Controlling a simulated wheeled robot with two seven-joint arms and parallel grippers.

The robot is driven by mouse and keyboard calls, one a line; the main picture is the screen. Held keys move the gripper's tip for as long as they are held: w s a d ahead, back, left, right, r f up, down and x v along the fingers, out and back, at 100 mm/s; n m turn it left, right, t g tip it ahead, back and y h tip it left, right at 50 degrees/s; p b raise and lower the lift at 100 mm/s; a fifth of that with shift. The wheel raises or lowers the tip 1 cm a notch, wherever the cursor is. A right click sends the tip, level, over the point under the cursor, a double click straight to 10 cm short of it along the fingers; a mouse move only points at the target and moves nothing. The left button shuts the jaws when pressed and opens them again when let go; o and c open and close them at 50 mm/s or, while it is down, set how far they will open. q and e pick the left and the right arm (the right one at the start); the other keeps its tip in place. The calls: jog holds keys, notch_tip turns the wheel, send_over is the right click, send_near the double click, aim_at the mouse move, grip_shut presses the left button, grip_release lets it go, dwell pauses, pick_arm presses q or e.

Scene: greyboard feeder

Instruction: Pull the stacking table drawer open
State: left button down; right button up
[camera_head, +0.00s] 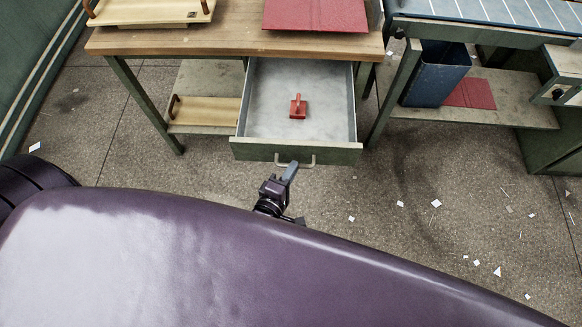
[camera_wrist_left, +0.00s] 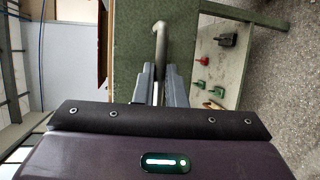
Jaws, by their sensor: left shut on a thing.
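The stacking table (camera_head: 230,40) has a wooden top and green legs. Its green-fronted drawer (camera_head: 300,150) is pulled out, showing a grey metal inside. A red block-shaped item with a handle (camera_head: 298,108) lies in the drawer. My left gripper (camera_head: 291,168) is at the drawer front, shut on the drawer's metal handle (camera_head: 312,160). In the left wrist view the gripper fingers (camera_wrist_left: 160,85) close around the handle bar (camera_wrist_left: 160,42), in front of the green drawer front (camera_wrist_left: 132,50). My right gripper is not in view.
A wooden tray (camera_head: 150,12) and a red board (camera_head: 316,14) lie on the table top. A lower shelf (camera_head: 205,80) sits left of the drawer. A second bench with a blue bin (camera_head: 436,75) stands at right. Paper scraps (camera_head: 436,203) litter the open floor.

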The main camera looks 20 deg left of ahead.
pick_arm(q)
jog(key=c, duration=1.5)
grip_release()
jog(key=shift+s, duration=0.1)
jog(key=d+v, duration=0.1)
jog(key=v, duration=0.6)
jog(key=shift+s+a, duration=0.35)
jog(key=shift+a, duration=0.15)
